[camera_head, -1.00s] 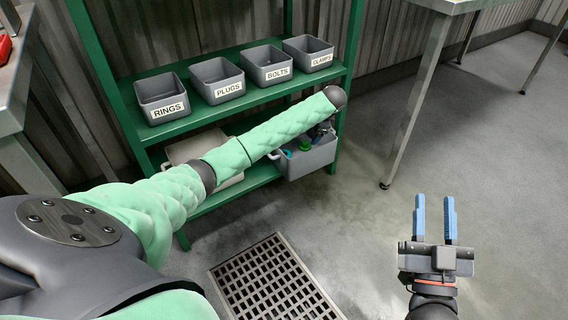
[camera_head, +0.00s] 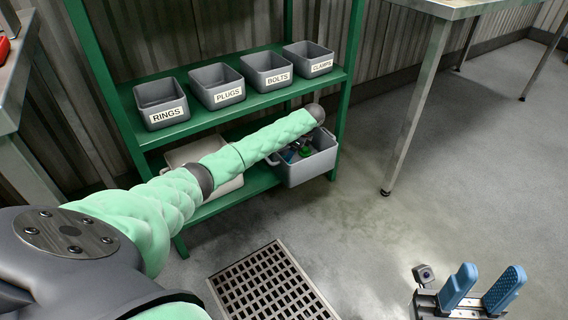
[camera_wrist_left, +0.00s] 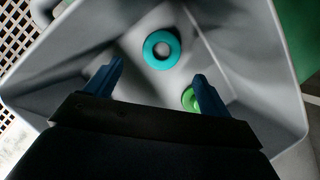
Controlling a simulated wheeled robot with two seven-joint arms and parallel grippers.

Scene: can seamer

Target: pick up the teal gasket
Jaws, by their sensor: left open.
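The teal gasket (camera_wrist_left: 152,58) is a flat ring lying in a grey bin (camera_wrist_left: 250,60) in the left wrist view. My left gripper (camera_wrist_left: 155,82) is open, with its dark blue fingers over the bin. The gasket shows beyond and between the fingertips, with nothing gripped. A green ring (camera_wrist_left: 188,98) lies nearer, partly covered by the right-hand finger. In the head view the bin (camera_head: 309,170) sits on the lower green shelf, and my left arm hides much of its opening. My right gripper (camera_head: 483,285) is open and empty at the lower right, over the floor.
Small bins labelled RINGS (camera_head: 162,103), PLUGS (camera_head: 217,86), BOLTS (camera_head: 267,74) and CLAMPS (camera_head: 308,60) stand on the upper shelf. A pale box (camera_head: 178,155) sits left on the lower shelf. A floor grate (camera_head: 270,285) lies in front. A table leg (camera_head: 415,110) stands right.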

